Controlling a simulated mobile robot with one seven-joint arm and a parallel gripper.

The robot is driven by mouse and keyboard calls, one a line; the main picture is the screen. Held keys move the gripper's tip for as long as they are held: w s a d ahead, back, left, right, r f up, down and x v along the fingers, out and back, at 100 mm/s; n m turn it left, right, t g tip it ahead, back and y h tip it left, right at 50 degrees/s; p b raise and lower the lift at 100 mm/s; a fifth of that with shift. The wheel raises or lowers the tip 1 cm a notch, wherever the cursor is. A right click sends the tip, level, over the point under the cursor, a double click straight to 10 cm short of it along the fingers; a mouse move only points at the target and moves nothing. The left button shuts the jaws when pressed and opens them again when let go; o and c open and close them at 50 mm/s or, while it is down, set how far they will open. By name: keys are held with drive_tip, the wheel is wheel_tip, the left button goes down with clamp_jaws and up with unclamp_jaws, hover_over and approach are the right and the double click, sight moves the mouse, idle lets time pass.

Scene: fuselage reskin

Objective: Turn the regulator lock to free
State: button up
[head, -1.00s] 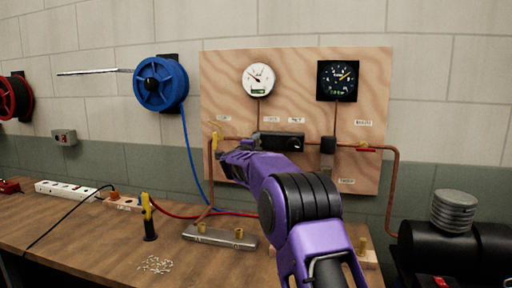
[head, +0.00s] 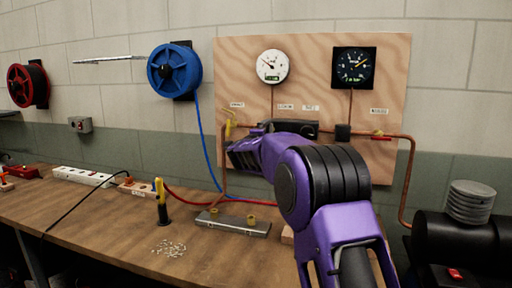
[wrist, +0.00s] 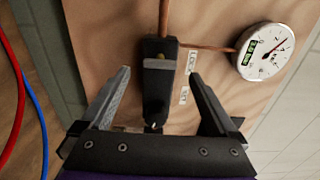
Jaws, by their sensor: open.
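The black regulator (head: 308,128) is mounted on the wooden panel, on the copper pipe line below the white gauge, partly hidden by my arm in the head view. In the wrist view the black regulator body (wrist: 158,50) lies between my fingers, with a dark narrower part reaching toward my palm. My gripper (wrist: 160,76) is open, with one finger on each side of it and visible gaps. In the head view my gripper (head: 238,152) is at the panel's lower left. The lock's setting cannot be read.
A white gauge (head: 272,66) and a black dial (head: 354,67) sit above on the panel (head: 230,75). Copper pipe (head: 408,180) runs right. A yellow-handled valve (head: 229,124) is close to my gripper. A metal block (head: 232,224) and a yellow-black tool (head: 162,203) stand on the bench.

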drive_tip(key=v, duration=1.3)
drive_tip(key=shift+s, duration=0.25)
drive_tip(key=shift+a, duration=0.1)
